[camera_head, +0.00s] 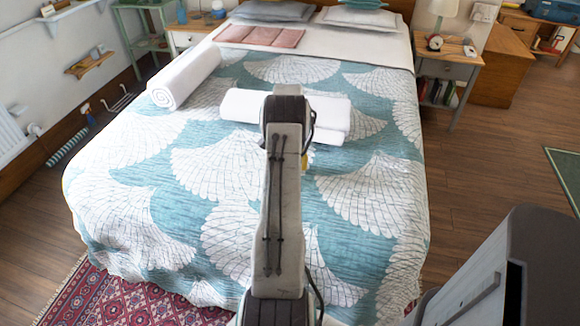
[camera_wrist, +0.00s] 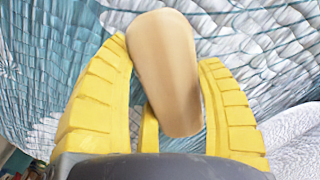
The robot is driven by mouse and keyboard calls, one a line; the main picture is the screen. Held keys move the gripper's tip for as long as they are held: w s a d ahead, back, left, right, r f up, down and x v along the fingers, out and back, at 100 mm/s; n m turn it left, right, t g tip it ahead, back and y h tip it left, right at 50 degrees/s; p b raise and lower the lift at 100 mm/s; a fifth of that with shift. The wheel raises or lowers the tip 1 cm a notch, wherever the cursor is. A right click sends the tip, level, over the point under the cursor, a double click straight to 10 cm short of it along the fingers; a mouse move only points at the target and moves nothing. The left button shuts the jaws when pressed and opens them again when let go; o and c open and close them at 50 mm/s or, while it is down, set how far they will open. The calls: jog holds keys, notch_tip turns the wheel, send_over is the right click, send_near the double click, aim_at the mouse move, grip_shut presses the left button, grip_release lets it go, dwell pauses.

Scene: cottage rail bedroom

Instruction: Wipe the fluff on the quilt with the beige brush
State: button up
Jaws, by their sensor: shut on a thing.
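The quilt (camera_head: 350,235) is teal with large white fan shapes and covers the bed. In the wrist view the quilt (camera_wrist: 60,50) fills the background beyond my gripper. My gripper (camera_wrist: 168,75) has yellow ribbed fingers, shut on the beige brush (camera_wrist: 168,60), a rounded beige piece between them. The brush's far end and any bristles are hidden. In the head view my arm hides most of the gripper, with only a bit of yellow (camera_head: 305,160) showing over the quilt. I cannot make out any fluff on the quilt, nor whether the brush touches it.
A rolled white towel (camera_head: 184,77) lies at the bed's left, and another white towel (camera_head: 330,115) lies just beyond my gripper. Folded pink cloths (camera_head: 260,37) and pillows lie farther back. Nightstands (camera_head: 448,70) flank the bed. The quilt's near half is clear.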

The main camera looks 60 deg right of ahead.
jog(key=shift+f+b, duration=0.65)
jog(key=shift+f, duration=0.35)
jog(key=shift+d, duration=0.15)
jog(key=shift+w+d+r, duration=0.1)
jog(key=shift+w+d, duration=0.15)
jog(key=shift+d, duration=0.55)
jog(key=shift+w+d+r, duration=0.1)
jog(key=shift+w+d, duration=0.1)
jog(key=shift+d, duration=0.6)
jog(key=shift+w, duration=0.1)
